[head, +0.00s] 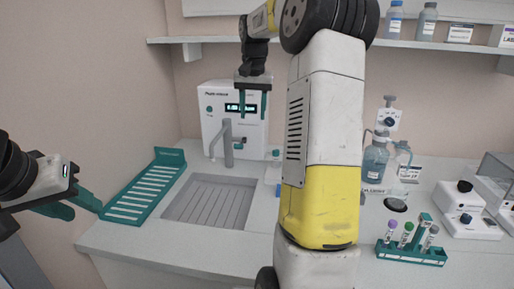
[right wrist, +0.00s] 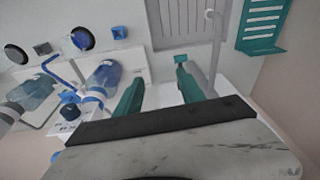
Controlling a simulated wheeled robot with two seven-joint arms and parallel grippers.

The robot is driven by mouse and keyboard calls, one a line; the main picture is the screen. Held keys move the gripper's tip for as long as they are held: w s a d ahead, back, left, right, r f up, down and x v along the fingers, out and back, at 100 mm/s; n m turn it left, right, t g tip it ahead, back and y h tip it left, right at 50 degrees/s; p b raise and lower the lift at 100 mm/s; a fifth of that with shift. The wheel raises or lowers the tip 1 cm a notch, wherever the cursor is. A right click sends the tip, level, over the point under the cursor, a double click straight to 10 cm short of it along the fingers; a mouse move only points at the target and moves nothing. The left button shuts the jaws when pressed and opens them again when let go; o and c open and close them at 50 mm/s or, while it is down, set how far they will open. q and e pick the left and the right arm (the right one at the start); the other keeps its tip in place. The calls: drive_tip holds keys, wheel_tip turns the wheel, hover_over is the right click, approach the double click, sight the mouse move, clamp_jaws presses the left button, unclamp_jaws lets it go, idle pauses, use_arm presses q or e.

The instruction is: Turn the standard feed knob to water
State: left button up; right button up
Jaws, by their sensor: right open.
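A white plate with a small dark-blue round part (head: 388,119) sits above the blue-liquid bottle (head: 375,158); I cannot tell whether this is the standard feed knob, and no marking reads clearly. My right gripper (head: 252,105) is open and empty, pointing down in front of the white display unit (head: 217,125), well left of the bottle. In the right wrist view its two green fingers (right wrist: 160,88) are apart with nothing between them. My left gripper (head: 78,203) looks open and empty at the far left, near the green rack.
A grey sink (head: 209,202) with a tap (head: 227,143) lies below the display unit. The green slotted rack (head: 143,190) is left of it. A green tube rack (head: 411,256) and white devices with knobs (head: 466,219) stand right. My right arm hides the middle bench.

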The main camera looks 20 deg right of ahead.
drive_tip(key=w+d+f+m+g, duration=0.1)
drive_tip(key=w+d+f+m, duration=0.1)
drive_tip(key=w+d+f, duration=0.4)
drive_tip(key=m+g, duration=0.1)
drive_tip(key=m, duration=0.1)
hover_over(276, 150)
wheel_tip(276, 150, down, 5)
drive_tip(key=shift+s, duration=0.1)
wheel_tip(276, 150, down, 8)
drive_tip(key=shift+r, duration=0.2)
drive_tip(key=shift+c, duration=0.3)
clamp_jaws()
